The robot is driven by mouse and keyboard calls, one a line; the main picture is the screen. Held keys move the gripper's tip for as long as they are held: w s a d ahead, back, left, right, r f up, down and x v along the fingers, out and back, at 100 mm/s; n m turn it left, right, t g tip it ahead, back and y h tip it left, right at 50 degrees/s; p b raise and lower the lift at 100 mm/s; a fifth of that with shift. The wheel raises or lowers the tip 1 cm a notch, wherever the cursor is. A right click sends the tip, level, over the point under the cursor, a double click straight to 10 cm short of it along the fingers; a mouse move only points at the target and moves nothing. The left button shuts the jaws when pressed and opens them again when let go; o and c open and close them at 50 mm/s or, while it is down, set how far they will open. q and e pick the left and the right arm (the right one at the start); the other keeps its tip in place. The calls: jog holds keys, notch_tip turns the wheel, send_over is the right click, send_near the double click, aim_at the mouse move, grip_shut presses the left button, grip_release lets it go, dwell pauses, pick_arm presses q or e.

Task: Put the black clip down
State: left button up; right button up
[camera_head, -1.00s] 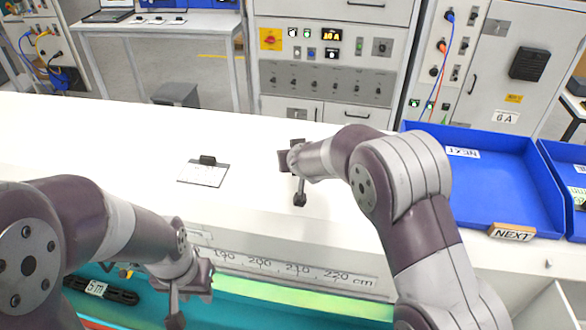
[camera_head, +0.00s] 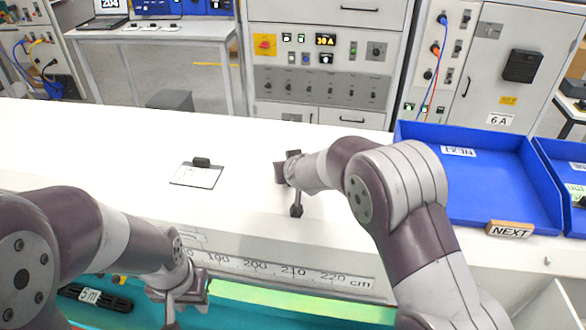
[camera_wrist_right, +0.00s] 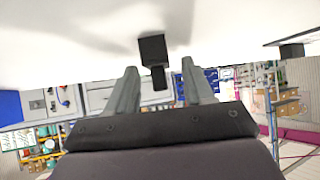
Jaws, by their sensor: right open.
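In the right wrist view, the black clip (camera_wrist_right: 152,47) shows against the white surface, just beyond and between the two grey fingertips. My right gripper (camera_wrist_right: 159,73) is open around its narrow lower part. In the head view, the black clip (camera_head: 296,211) shows as a small dark block at the fingertips of my right gripper (camera_head: 297,200), over the white worktop (camera_head: 90,145). Whether it touches the worktop is hard to tell. My left gripper (camera_head: 171,308) is at the lower left over the teal strip; its jaw gap is hidden.
A white card with a black holder (camera_head: 200,176) lies on the worktop left of my right gripper. A blue tray (camera_head: 480,218) marked NEXT stands at the right. A centimetre scale (camera_head: 290,271) runs along the front. A black 5 m piece (camera_head: 112,301) lies lower left.

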jog(key=p+v, duration=0.1)
jog(key=v, duration=1)
jog(key=shift+s, duration=0.2)
